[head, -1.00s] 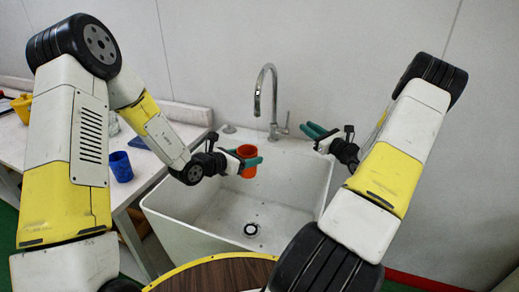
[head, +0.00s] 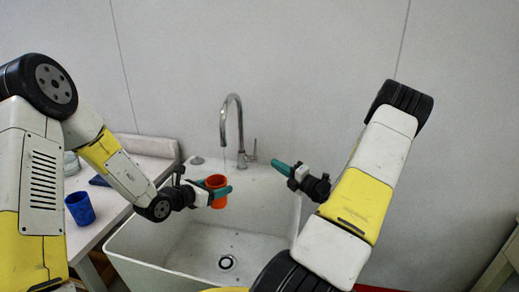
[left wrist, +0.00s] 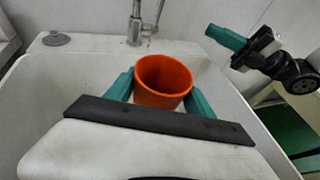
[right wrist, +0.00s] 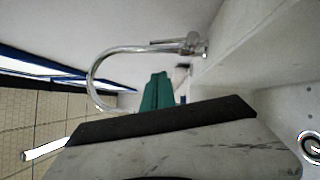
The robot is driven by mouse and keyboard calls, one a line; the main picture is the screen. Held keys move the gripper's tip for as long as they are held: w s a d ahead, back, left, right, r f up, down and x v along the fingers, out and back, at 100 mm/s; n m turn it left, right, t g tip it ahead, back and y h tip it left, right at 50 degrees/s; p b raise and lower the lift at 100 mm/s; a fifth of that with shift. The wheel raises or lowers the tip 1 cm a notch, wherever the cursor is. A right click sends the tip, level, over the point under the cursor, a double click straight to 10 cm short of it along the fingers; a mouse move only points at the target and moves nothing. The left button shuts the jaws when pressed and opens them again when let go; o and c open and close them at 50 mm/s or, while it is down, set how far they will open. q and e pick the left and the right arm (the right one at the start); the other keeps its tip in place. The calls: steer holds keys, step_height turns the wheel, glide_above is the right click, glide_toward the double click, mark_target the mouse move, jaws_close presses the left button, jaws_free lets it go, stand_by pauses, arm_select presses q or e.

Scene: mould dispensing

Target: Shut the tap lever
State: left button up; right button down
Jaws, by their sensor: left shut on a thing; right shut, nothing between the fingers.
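The chrome tap (head: 239,125) stands at the back rim of the sink, its arched spout reaching left over the basin. Its small lever (head: 254,148) is on the right of the tap's base. My left gripper (head: 217,192) is shut on an orange cup (head: 217,183), held upright below the spout. The cup (left wrist: 163,82) also shows in the left wrist view, its inside mostly in shade. My right gripper (head: 280,167) is shut and empty, to the right of the lever and apart from it. The tap (right wrist: 97,75) shows beyond its teal fingers in the right wrist view.
The white sink (head: 150,255) has a drain (head: 227,262) in its floor. A table at the left carries a blue cup (head: 80,208) and a clear glass vessel (head: 71,165). A plain wall stands close behind the tap.

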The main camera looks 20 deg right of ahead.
steer(key=m, duration=0.1)
glide_toward(255, 150)
steer(key=w+a+r, duration=0.2)
steer(key=a+r, duration=0.1)
steer(key=a, duration=0.2)
steer(key=w, duration=0.1)
steer(key=w+d, duration=0.2)
steer(key=shift+w+d+r, duration=0.1)
steer(key=shift+w+r, duration=0.15)
steer(key=shift+r, duration=0.15)
